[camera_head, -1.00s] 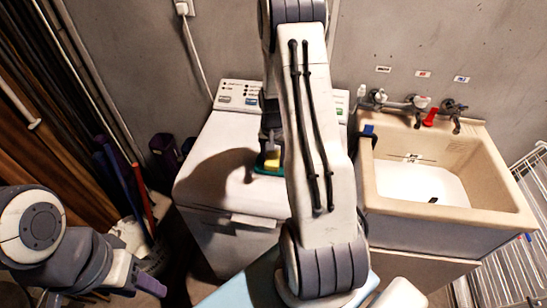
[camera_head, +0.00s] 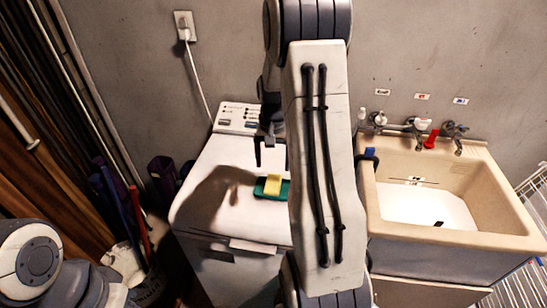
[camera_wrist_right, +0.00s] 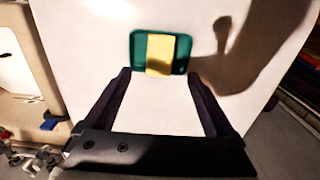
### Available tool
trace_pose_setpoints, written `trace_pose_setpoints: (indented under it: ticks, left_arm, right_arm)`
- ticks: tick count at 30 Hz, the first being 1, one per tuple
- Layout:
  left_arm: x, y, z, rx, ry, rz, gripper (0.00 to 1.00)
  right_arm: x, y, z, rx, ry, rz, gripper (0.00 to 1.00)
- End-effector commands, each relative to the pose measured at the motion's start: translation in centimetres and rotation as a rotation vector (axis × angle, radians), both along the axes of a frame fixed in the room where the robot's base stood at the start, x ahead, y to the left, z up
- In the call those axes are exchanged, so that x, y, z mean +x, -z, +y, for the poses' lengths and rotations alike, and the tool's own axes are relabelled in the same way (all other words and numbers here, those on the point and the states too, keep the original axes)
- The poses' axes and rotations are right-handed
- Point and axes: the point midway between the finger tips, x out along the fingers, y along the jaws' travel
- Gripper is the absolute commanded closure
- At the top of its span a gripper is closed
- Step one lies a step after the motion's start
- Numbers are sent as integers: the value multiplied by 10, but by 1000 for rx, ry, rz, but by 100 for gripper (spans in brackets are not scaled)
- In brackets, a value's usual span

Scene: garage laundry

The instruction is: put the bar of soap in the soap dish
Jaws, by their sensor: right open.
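The yellow bar of soap (camera_head: 273,184) lies in the green soap dish (camera_head: 260,188) on top of the white washing machine. In the right wrist view the soap (camera_wrist_right: 160,55) sits crosswise over the middle of the dish (camera_wrist_right: 139,44), with green showing on both sides. My right gripper (camera_head: 270,152) is open and empty, up behind the dish in the head view and apart from the soap. Its two fingers (camera_wrist_right: 158,75) point toward the dish in the wrist view. Only part of my left arm shows at the lower left; its gripper is out of the frame.
The washing machine top (camera_head: 215,165) is otherwise clear. A beige sink (camera_head: 480,240) with taps stands to its right. A blue clip-like thing (camera_head: 370,153) is on the sink's left edge. Poles and a bucket stand at the left. A wire rack (camera_head: 525,285) is at far right.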

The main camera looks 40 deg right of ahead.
Motion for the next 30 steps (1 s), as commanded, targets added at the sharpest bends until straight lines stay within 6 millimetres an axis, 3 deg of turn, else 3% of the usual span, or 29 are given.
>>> trace_pose_setpoints:
  ticks: [6, 12, 14, 16, 20, 23, 27, 30]
  left_arm:
    - [0, 6, 0, 0, 0, 0, 50]
    - [0, 6, 0, 0, 0, 0, 50]
    - [0, 6, 0, 0, 0, 0, 50]
    - [0, 6, 0, 0, 0, 0, 50]
    - [0, 6, 0, 0, 0, 0, 50]
    - [0, 6, 0, 0, 0, 0, 50]
    - [0, 6, 0, 0, 0, 0, 50]
    - [0, 6, 0, 0, 0, 0, 50]
  right_arm:
    - [0, -26, 0, -1, 0, -2, 11]
    - [0, -31, 1, 0, -2, 0, 11]
    - [1, -32, 7, 1, -18, -1, 11]
    - [4, -37, 25, 1, -69, -4, 11]
    - [4, -53, 94, 6, -266, -17, 11]
    - [-11, -66, 163, 12, -478, -28, 11]
    - [-55, -78, 244, 26, -778, -41, 11]
    - [-97, -83, 287, 37, -989, -51, 11]
